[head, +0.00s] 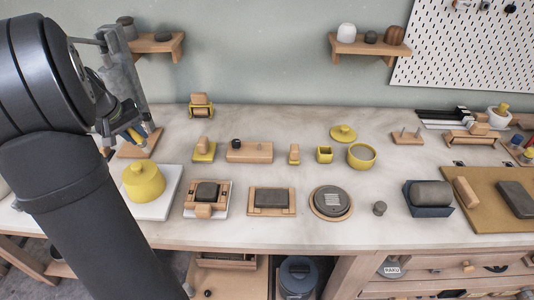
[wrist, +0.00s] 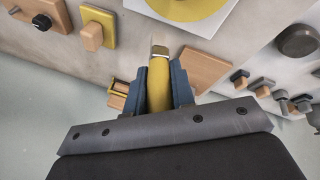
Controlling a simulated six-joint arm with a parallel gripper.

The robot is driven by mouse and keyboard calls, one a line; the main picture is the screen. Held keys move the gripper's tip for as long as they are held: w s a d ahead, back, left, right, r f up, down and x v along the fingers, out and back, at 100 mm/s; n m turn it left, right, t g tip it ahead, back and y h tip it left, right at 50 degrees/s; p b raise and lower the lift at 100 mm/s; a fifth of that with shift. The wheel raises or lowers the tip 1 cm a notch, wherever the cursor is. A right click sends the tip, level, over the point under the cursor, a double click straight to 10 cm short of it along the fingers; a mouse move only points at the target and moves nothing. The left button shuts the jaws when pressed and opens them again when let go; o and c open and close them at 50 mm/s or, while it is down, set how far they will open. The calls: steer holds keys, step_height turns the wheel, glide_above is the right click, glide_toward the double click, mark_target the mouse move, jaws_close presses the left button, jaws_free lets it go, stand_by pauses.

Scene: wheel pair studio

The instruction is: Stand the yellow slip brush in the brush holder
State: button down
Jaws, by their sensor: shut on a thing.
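My gripper (head: 124,138) is at the left of the head view, above the back left of the table, partly behind my own arm. In the wrist view its two blue-grey fingers (wrist: 163,88) are shut on the yellow slip brush (wrist: 159,84). The brush's yellow handle lies between the fingers and a metal band shows at its far end. I cannot tell for sure which thing is the brush holder; a small square yellow cup (head: 324,154), open at the top, stands mid-table and is one candidate. The brush is well apart from it.
A wooden board (head: 140,146) lies close below my gripper. A yellow lidded pot (head: 143,182) stands on a white slab in front. Wooden blocks, a round yellow bowl (head: 361,155) and a grey disc (head: 331,201) fill the middle.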

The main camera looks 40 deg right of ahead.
steer(key=s+d+m, duration=0.2)
steer(key=s+d, duration=0.3)
steer(key=d, duration=0.4)
steer(key=s+d+r+m+g, duration=0.1)
steer(key=s+d+m, duration=0.3)
steer(key=d, duration=0.5)
steer(key=s+d+m, duration=0.1)
steer(key=s+d, duration=0.5)
steer(key=d, duration=0.4)
steer(key=s+d+m, duration=0.2)
steer(key=s+d, duration=0.3)
steer(key=s, duration=0.5)
steer(key=s+d+r+m, duration=0.1)
steer(key=s+d+m, duration=0.3)
steer(key=s, duration=0.5)
steer(key=s+d+m, duration=0.1)
steer(key=s+d, duration=0.5)
steer(key=s, duration=0.4)
steer(key=shift+g, duration=0.4)
steer(key=shift+w+d+f, duration=0.45)
steer(key=shift+w+f, duration=1.35)
steer(key=shift+w, duration=0.05)
steer(key=shift+w+d+f, duration=0.45)
steer(key=shift+w+f, duration=1.35)
steer(key=shift+w, duration=0.05)
steer(key=shift+w+d+f, duration=0.45)
steer(key=shift+w+f, duration=1.35)
steer(key=shift+w, duration=0.05)
steer(key=shift+f, duration=0.1)
